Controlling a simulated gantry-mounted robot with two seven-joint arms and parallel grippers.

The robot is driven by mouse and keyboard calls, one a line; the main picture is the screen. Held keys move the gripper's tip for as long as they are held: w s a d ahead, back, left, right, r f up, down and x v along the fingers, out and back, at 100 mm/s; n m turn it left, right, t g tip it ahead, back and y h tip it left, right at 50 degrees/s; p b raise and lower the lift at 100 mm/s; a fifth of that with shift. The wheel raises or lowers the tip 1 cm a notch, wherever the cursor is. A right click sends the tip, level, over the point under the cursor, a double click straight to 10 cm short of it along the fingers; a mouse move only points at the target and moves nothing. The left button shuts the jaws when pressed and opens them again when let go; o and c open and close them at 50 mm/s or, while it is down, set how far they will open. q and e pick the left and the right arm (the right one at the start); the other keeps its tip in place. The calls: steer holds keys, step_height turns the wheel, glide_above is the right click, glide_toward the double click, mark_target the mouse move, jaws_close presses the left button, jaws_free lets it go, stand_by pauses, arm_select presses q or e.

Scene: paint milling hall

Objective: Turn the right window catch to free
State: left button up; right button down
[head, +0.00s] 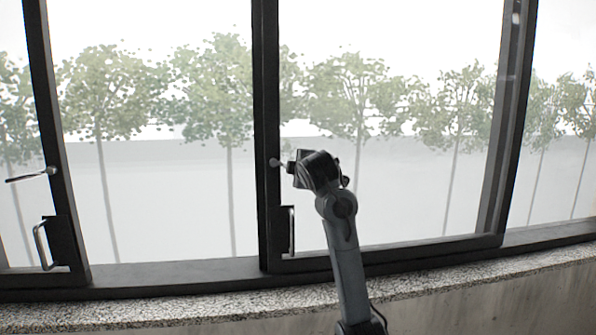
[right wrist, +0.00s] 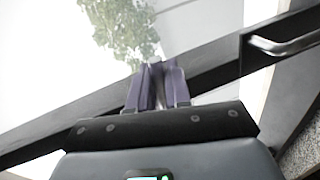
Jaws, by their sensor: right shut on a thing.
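The right window catch (head: 275,162) is a small pale knob on the dark middle upright of the window. My right gripper (head: 291,167) reaches it from the right, and its jaws are shut on the catch's lever, which they mostly hide. My left gripper is in neither view.
Another catch (head: 50,171), with a dark lever pointing left, is on the left upright. Metal pull handles sit low on the left upright (head: 42,245) and middle upright (head: 291,231), the latter close below my right gripper. A speckled stone sill (head: 200,304) runs below.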

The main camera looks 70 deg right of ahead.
steer(key=c, duration=1.2)
jaws_free()
steer(key=shift+c, duration=0.2)
steer(key=b+v, duration=0.2)
steer(key=v, duration=0.8)
steer(key=shift+s+a+b, duration=0.2)
steer(key=shift+a+b, duration=0.1)
steer(key=shift+a, duration=0.05)
